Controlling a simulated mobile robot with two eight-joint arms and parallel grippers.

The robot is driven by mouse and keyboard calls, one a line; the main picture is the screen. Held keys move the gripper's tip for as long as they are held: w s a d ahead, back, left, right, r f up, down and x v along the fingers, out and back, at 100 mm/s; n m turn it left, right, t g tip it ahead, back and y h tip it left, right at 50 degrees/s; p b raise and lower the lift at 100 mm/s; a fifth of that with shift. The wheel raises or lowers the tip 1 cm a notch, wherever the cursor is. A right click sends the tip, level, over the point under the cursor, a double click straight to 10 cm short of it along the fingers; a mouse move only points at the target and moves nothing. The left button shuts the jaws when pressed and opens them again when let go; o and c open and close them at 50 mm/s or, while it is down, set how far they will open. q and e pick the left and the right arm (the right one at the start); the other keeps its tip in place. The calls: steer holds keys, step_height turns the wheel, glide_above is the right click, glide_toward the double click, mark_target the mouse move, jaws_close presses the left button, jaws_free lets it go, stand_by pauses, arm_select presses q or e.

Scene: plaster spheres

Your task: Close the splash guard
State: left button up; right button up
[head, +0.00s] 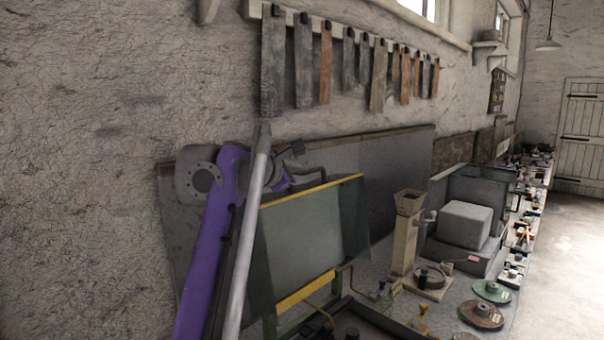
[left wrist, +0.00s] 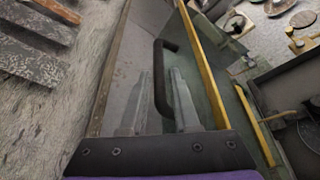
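The splash guard (head: 300,240) is a clear greenish panel with yellow strips along its top and bottom edges. It stands raised and tilted at the machine on the bench. A dark curved handle (left wrist: 158,75) shows in the left wrist view, on the wall side of the yellow edge. My left gripper (left wrist: 157,85) is open, with its grey fingers on either side of the handle's lower part. I cannot tell whether they touch it. In the head view my left gripper (head: 285,177) is small and partly hidden near the guard's top edge. My right gripper is not in view.
A grey backboard (head: 390,160) stands behind the guard by the wall. A stone hopper post (head: 407,225) and a grey block machine (head: 465,225) stand to the right. Round discs (head: 482,314) lie near the bench edge. Hanging strips (head: 325,62) line the wall above.

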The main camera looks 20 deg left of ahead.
arm_select(q)
steer(key=shift+w+d+f, duration=0.1)
steer(key=shift+w+f, duration=0.05)
steer(key=shift+w, duration=0.35)
jaws_close()
stand_by(1.2)
